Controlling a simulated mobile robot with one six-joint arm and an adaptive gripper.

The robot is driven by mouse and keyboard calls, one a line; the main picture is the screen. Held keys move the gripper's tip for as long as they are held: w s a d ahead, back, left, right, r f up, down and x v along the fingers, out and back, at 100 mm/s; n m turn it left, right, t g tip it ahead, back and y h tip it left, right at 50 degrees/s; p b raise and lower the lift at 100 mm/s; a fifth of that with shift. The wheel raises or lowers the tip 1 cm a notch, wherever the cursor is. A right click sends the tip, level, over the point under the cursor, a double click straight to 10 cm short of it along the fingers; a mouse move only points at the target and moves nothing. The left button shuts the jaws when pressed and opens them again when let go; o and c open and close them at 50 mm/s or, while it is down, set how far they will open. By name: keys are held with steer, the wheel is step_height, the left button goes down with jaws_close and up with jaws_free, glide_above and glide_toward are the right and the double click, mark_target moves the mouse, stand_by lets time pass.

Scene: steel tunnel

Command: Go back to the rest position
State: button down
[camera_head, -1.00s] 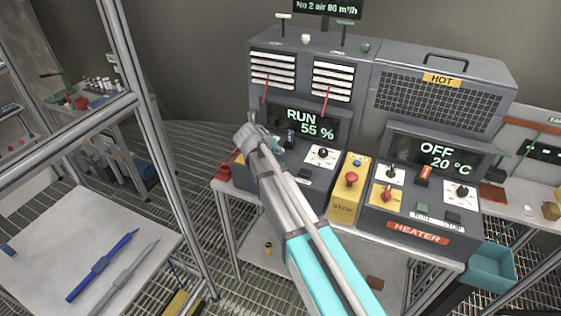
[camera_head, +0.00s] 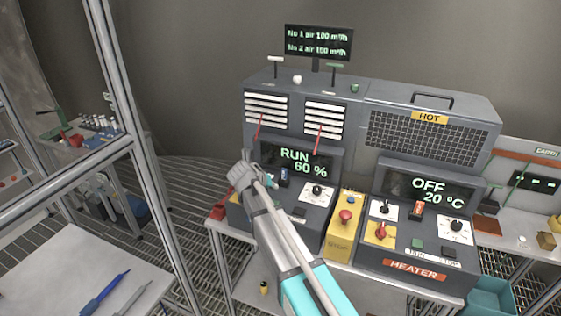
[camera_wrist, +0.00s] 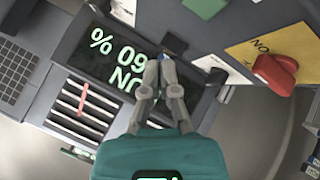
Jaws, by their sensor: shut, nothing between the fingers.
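My gripper (camera_head: 243,168) is shut and empty, in front of the left end of the grey machine with the RUN 60 % display (camera_head: 297,162). In the head view it lies just left of the blue switch (camera_head: 284,178) and partly covers the panel behind it. In the wrist view, where the scene is upside down, the shut fingertips (camera_wrist: 160,68) overlap the edge of the same display (camera_wrist: 118,58). A bit of blue (camera_wrist: 166,56) shows beside the tips. I cannot tell whether they touch anything.
The heater (camera_head: 425,210), reading OFF 20 °C, stands right of a yellow box with a red knob (camera_head: 345,216). A metal frame post (camera_head: 150,170) and a side table (camera_head: 50,275) are at left. Open grating floor (camera_head: 185,180) lies between.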

steer(key=s+d+f+g, duration=0.1)
steer(key=s+d, duration=0.2)
steer(key=d, duration=0.2)
steer(key=s+d+f+g+y, duration=0.1)
steer(key=s+d, duration=0.3)
steer(key=d, duration=0.1)
steer(key=s+d+f+m+g+y, duration=0.1)
steer(key=s+d+f+g, duration=0.1)
steer(key=d, duration=0.3)
steer(key=shift+s+d, duration=0.35)
steer(key=shift+s, duration=0.45)
steer(key=s+d+f+g+y, duration=0.1)
steer(key=s+d+y, duration=0.1)
steer(key=s+d, duration=0.3)
steer(key=s+d+f+g+y, duration=0.1)
steer(key=s+d+y, duration=0.15)
steer(key=s, duration=0.45)
step_height(320, 180, down, 6)
steer(key=s+g+b, duration=0.1)
steer(key=s+b, duration=0.1)
steer(key=b, duration=0.4)
steer(key=shift+s+h+b, duration=0.3)
steer(key=shift+s+h, duration=0.1)
steer(key=shift+h, duration=0.05)
steer(key=shift+d, duration=0.1)
